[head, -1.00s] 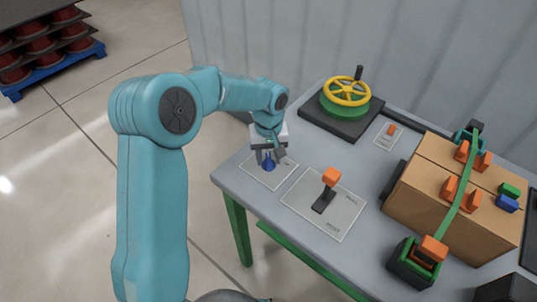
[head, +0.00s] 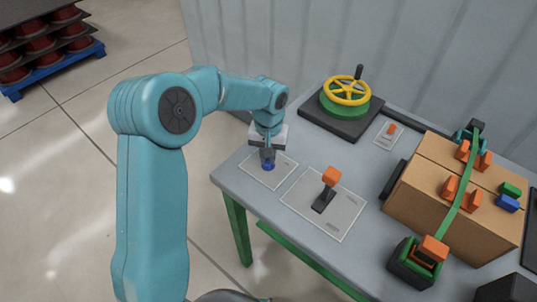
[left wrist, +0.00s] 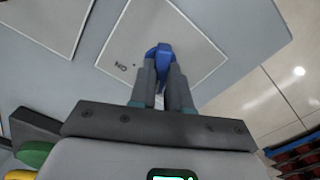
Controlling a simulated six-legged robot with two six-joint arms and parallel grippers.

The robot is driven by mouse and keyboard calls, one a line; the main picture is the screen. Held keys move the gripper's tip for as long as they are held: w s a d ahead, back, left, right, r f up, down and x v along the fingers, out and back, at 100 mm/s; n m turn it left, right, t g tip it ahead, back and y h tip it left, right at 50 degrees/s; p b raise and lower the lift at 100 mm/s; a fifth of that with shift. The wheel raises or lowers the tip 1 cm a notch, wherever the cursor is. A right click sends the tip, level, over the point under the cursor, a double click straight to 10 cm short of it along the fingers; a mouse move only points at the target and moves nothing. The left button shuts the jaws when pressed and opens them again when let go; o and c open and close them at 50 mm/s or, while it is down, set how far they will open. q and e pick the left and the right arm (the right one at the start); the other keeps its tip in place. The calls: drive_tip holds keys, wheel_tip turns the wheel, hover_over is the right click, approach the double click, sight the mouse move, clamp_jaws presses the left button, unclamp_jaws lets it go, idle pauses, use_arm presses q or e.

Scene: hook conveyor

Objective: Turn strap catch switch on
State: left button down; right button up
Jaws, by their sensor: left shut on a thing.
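A blue knob (head: 268,166) stands on a pale square plate (head: 282,178) at the table's left corner. My left gripper (head: 267,155) points down over it, shut on the knob. In the left wrist view, both fingertips (left wrist: 161,62) close around the blue knob (left wrist: 165,49), hiding its sides. The plate (left wrist: 190,35) there carries the word ON to the left of the knob. My right gripper is in neither view.
On the grey table (head: 238,172), an orange-topped lever (head: 331,177) stands on a plate right of the knob. A yellow handwheel (head: 346,91) is behind. A cardboard box (head: 420,200) under a green strap (head: 459,200) is at right, beside a small orange switch (head: 391,129).

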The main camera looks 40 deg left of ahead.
use_arm(q)
drive_tip(key=m, duration=0.3)
drive_tip(key=shift+r+m, duration=0.1)
drive_tip(key=shift+m, duration=0.3)
drive_tip(key=m, duration=0.3)
drive_tip(key=shift+m, duration=0.3)
drive_tip(key=m, duration=0.3)
drive_tip(key=shift+m+p, duration=0.3)
drive_tip(key=shift+p, duration=0.1)
drive_tip(key=shift+m, duration=1.6)
drive_tip(key=c, duration=1.1)
unclamp_jaws()
wheel_tip(320, 180, up, 16)
drive_tip(key=shift+r+p, duration=0.2)
drive_tip(key=shift+p, duration=0.15)
drive_tip(key=shift+s, duration=0.2)
